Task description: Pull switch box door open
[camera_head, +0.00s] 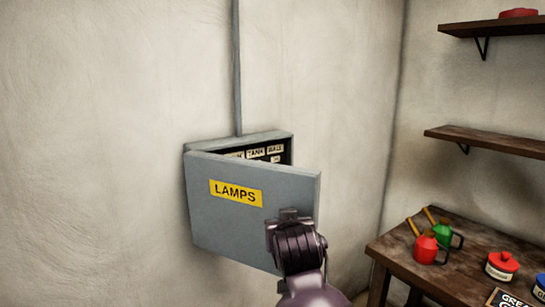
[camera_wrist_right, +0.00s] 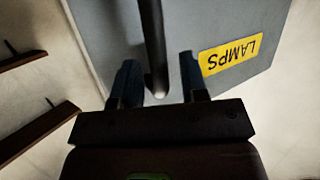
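The grey switch box (camera_head: 287,153) is on the wall in the head view. Its door (camera_head: 208,222), with a yellow LAMPS label (camera_head: 235,193), stands partly open, swung out at its right side. Labelled switches (camera_head: 256,153) show in the gap above it. My right gripper (camera_head: 293,216) is in front of the door's lower right part and hides the handle there. In the right wrist view the dark bar handle (camera_wrist_right: 153,40) lies between the two fingers of my right gripper (camera_wrist_right: 159,70). The fingers are apart, with a visible gap on the right side of the handle. My left gripper is not in view.
A wooden table (camera_head: 390,257) at lower right holds a red oil can (camera_head: 426,248), a green one (camera_head: 443,235) and a red-lidded tin (camera_head: 502,264). Wooden shelves (camera_head: 490,139) are on the right wall. The wall left of the box is bare.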

